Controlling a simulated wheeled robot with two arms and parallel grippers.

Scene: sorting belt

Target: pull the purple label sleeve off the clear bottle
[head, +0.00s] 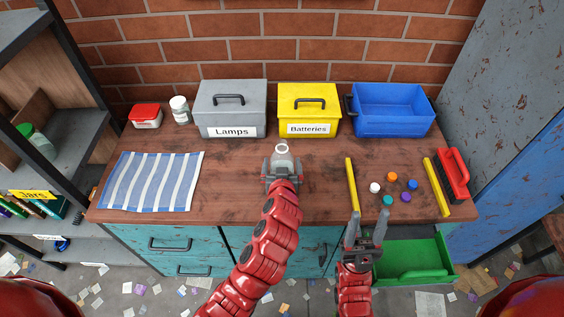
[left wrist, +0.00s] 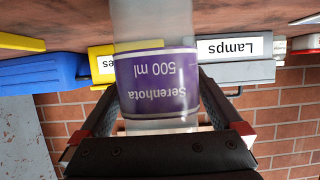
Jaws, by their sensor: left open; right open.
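The clear bottle (head: 282,149) stands on the wooden table, seen from above as a pale ring-shaped top. In the left wrist view, which is upside down, its purple label sleeve (left wrist: 157,85) reads "Serenhota 500 ml" and wraps around the bottle. My left gripper (head: 282,165) is open at the bottle, with one finger on each side of it; it also shows in the left wrist view (left wrist: 158,100). In the head view the gripper hides most of the bottle. My right gripper (head: 366,228) is open and empty, pointing up in front of the table's front edge.
A grey Lamps box (head: 231,113), yellow Batteries box (head: 308,104) and blue bin (head: 393,124) line the back. Two yellow strips (head: 351,184) flank several coloured caps (head: 390,200); a red brush (head: 454,174) lies right. A striped cloth (head: 152,181) lies left. A green drawer (head: 415,262) stands open below.

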